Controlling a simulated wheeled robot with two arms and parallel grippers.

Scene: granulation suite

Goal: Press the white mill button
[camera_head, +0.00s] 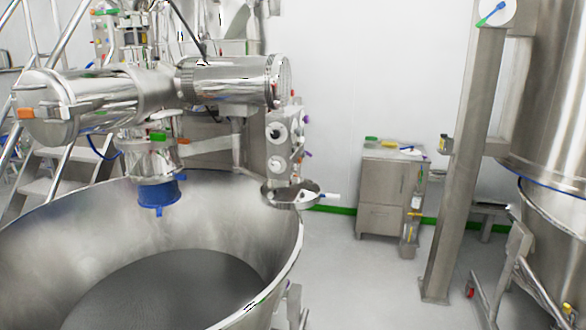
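The steel mill (160,88) stands over a large open steel bowl (70,222) on the left. A small steel control box (266,150) hangs at the mill's right end. Its face carries a pale round control with a dark centre (277,132) and a whitish round control (277,164) below it. Small coloured knobs show along the box's right edge. Which of these is the white mill button is too small to tell for certain. Neither of my grippers shows in the head view, and nothing is touching the box's face.
A round steel dish (290,196) juts out below the box, above the bowl's rim. A steel cabinet (390,190) stands against the back wall. A steel column (465,150) and a big vessel (550,110) are on the right. The grey floor (365,285) between is clear.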

